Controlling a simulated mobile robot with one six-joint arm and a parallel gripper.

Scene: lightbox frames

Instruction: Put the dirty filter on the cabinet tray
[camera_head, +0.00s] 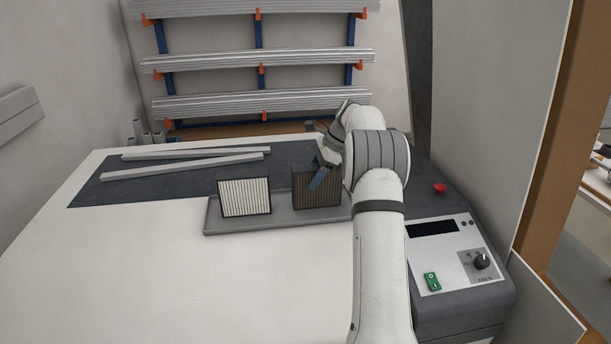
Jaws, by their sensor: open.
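A dark brown pleated filter (303,196), the dirty-looking one, stands upright at the right part of a shallow grey tray (265,225). A white pleated filter (244,198) with a dark frame stands to its left in the same tray, apart from it. My gripper (319,178) is at the top of the dark filter, and one blue finger shows in front of its face. The jaws are open; the other finger is mostly hidden, and contact with the filter cannot be told. My arm hides the tray's right end.
Two pale metal bars (205,165) lie on a dark mat (100,190) behind the tray. A control panel (445,255) with a green switch and a red button (440,188) is at right. A bar rack (260,60) stands behind. The white surface (130,270) front left is clear.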

